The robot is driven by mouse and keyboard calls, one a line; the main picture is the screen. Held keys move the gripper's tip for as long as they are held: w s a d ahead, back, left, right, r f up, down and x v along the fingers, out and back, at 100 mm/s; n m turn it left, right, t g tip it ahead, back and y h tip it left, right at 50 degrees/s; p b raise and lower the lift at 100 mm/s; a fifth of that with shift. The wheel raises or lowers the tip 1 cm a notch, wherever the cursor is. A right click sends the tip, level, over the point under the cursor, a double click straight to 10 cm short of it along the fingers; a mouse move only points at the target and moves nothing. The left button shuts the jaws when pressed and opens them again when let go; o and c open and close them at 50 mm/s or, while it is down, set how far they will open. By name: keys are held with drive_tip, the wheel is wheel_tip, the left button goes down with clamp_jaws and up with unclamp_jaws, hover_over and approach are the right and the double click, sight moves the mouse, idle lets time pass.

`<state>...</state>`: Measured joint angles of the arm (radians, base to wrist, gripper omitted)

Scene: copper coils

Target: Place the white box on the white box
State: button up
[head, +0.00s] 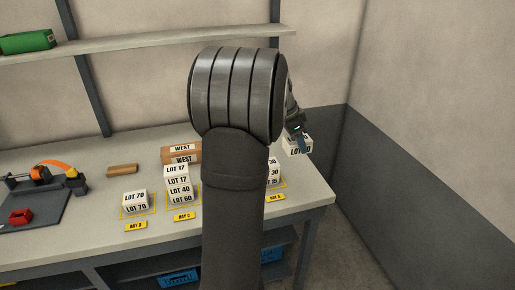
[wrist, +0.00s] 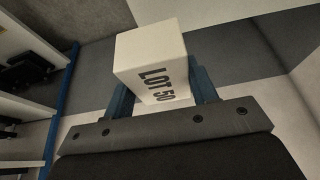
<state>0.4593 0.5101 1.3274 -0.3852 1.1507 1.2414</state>
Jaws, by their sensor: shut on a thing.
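My gripper (head: 301,138) is shut on a white box (head: 299,147), held near the back right end of the bench in the head view. In the wrist view the box (wrist: 155,62) reads LOT 50 and sits tilted between the blue fingers. White boxes stand in stacks on the bench: a LOT 70 pair (head: 135,201) at Bay D, a taller stack (head: 178,184) with LOT 17, LOT 40 and LOT 60 labels at Bay C, and a stack (head: 272,172) right of my arm, partly hidden. My arm covers the bench between the last two.
Brown WEST boxes (head: 181,149) stand behind the Bay C stack. A shelf (head: 160,40) runs above. Walls meet at the right.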

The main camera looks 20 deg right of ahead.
drive_tip(key=shift+s+d+r, duration=0.1)
drive_tip(key=shift+s+d, duration=0.05)
drive_tip(key=shift+s, duration=0.05)
drive_tip(key=w+a, duration=0.2)
drive_tip(key=a, duration=0.6)
drive_tip(key=w+a+f, duration=0.1)
drive_tip(key=w+a, duration=0.2)
drive_tip(key=a, duration=0.4)
drive_tip(key=w+a+f, duration=0.1)
drive_tip(key=w+a, duration=0.2)
drive_tip(key=a, duration=0.5)
drive_tip(key=shift+w+a+f, duration=0.2)
drive_tip(key=shift+a+f, duration=0.05)
drive_tip(key=shift+a, duration=0.1)
drive_tip(key=s+a+f, duration=0.1)
drive_tip(key=a+f, duration=0.1)
drive_tip(key=a, duration=1.7)
hover_over(139, 195)
drive_tip(key=a, duration=0.1)
wheel_tip(139, 195, down, 6)
drive_tip(key=shift+s+f, duration=0.15)
drive_tip(key=shift+f, duration=0.1)
drive_tip(key=shift+a+f, duration=0.3)
drive_tip(key=shift+f, duration=1.8)
drive_tip(key=shift+f, duration=0.1)
